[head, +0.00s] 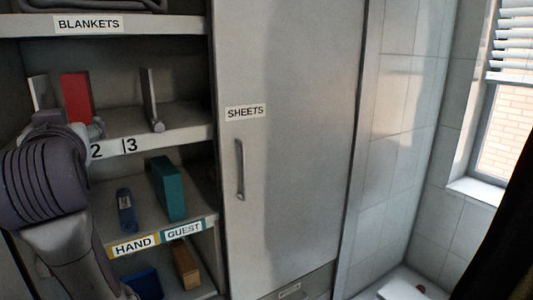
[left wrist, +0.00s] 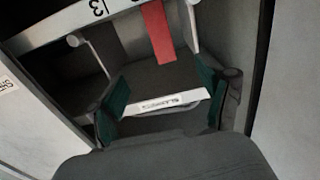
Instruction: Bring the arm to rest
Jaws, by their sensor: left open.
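My left arm (head: 45,185) rises at the left edge of the head view, in front of the shelf unit. In the left wrist view my left gripper (left wrist: 160,85) is open, with dark fingers and teal inner pads set wide apart. Nothing is seen held between them. A white shelf label (left wrist: 170,103) shows between the fingers, beyond them. The picture there is turned, so the shelf numbers appear upside down. My right gripper is not in view.
The shelf unit holds a red item (head: 76,98), a teal item (head: 168,188), a blue item (head: 126,212) and upright dividers (head: 151,98). A closed door (head: 290,110) labelled SHEETS stands to the right. Beyond are a tiled wall (head: 400,130) and a window (head: 505,140).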

